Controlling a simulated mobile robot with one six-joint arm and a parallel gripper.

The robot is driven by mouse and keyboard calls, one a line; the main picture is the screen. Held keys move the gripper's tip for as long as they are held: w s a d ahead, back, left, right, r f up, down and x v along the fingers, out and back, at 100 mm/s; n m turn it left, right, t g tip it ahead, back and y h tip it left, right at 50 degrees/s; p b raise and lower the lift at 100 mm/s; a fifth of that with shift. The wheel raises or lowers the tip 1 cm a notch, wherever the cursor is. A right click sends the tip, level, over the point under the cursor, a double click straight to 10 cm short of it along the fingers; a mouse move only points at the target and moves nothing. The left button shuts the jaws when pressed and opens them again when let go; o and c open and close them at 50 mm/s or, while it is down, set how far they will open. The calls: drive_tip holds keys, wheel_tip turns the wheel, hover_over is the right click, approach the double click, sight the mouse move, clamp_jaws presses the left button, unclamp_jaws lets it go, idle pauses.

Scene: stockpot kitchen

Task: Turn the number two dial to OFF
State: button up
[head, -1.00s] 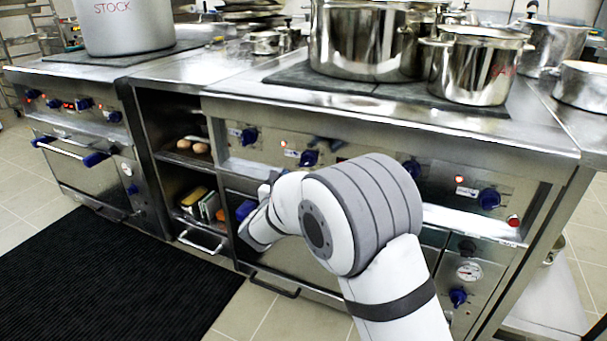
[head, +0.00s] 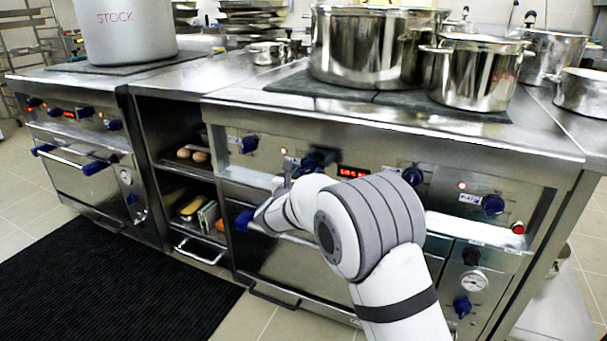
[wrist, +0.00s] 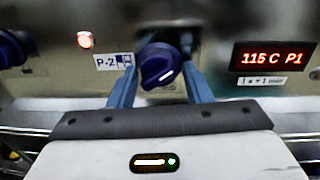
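The number two dial (wrist: 160,62) is a dark blue knob beside a "P-2" label (wrist: 114,61) in the wrist view. A pale mark on its grip runs at a slant; I cannot read its setting. My gripper (wrist: 158,76) has its two blue fingers apart, one on each side of the dial, with a narrow gap seeming to show on both sides. In the head view the dial (head: 319,157) is on the right stove's front panel, partly behind my gripper (head: 287,168).
A red-lit display (wrist: 273,57) reading "115 C P1" is right of the dial. Another blue knob (wrist: 12,48) and a lit red lamp (wrist: 85,40) are to the left. Steel pots (head: 365,45) stand on the stove above; the oven handle (head: 243,220) is below.

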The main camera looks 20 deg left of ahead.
drive_tip(key=c, duration=0.6)
drive_tip(key=shift+c, duration=0.2)
drive_tip(key=shift+r+p, duration=0.15)
drive_tip(key=shift+p, duration=0.4)
drive_tip(key=shift+n+p, duration=0.4)
drive_tip(key=shift+p, duration=0.05)
drive_tip(key=n+p, duration=0.1)
drive_tip(key=p, duration=0.1)
drive_tip(key=n+p, duration=0.2)
drive_tip(key=p, duration=0.1)
drive_tip(key=shift+r, duration=0.3)
drive_tip(key=n+p, duration=0.4)
drive_tip(key=p, duration=0.1)
drive_tip(key=shift+g+p, duration=0.3)
drive_tip(key=shift+p, duration=0.1)
drive_tip(key=n+p, duration=0.2)
drive_tip(key=shift+f+p, duration=0.15)
drive_tip(key=shift+p, duration=0.2)
drive_tip(key=shift+f+n, duration=0.1)
drive_tip(key=shift+n, duration=0.4)
